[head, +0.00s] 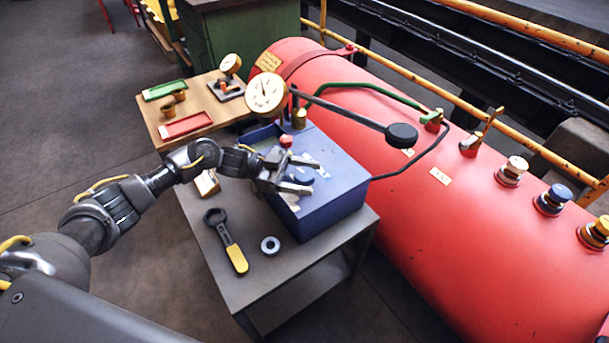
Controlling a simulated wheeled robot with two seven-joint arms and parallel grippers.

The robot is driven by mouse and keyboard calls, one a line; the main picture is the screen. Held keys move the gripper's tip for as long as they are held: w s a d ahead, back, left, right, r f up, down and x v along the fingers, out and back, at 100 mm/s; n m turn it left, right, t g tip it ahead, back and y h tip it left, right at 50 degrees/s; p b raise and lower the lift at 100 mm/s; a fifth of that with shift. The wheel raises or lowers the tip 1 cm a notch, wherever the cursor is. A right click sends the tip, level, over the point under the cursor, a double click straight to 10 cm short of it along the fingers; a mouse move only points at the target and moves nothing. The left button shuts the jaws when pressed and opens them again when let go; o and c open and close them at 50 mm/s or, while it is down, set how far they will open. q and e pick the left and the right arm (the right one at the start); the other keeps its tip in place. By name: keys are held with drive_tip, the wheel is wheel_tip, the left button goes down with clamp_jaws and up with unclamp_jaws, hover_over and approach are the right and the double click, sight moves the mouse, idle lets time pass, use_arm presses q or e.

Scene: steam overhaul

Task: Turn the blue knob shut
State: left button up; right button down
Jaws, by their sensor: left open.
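A blue knob (558,194) stands on a brass fitting on the red boiler (440,215) at the far right, between a white-topped knob (514,168) and a yellow-topped one (597,229). Another round blue part (301,175) sits on top of the blue box (333,205). My left gripper (314,176) is open over that box top, its two fingers on either side of the round blue part. I cannot tell whether they touch it. My left gripper is far from the boiler's blue knob. My right gripper is not in view.
A grey table (238,283) carries the box, a yellow-handled wrench (227,240) and a ring (270,245). A red button (286,141), gauge (266,93) and black-ended lever (360,118) stand near my gripper. A yellow rail (440,92) runs behind the boiler.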

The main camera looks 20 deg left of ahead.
use_arm(q)
drive_tip(key=shift+a, duration=0.25)
drive_tip(key=a+b, duration=0.1)
drive_tip(key=a, duration=0.9)
drive_tip(key=shift+s+a+b, duration=0.15)
drive_tip(key=shift+a+b, duration=0.05)
drive_tip(key=shift+b, duration=0.2)
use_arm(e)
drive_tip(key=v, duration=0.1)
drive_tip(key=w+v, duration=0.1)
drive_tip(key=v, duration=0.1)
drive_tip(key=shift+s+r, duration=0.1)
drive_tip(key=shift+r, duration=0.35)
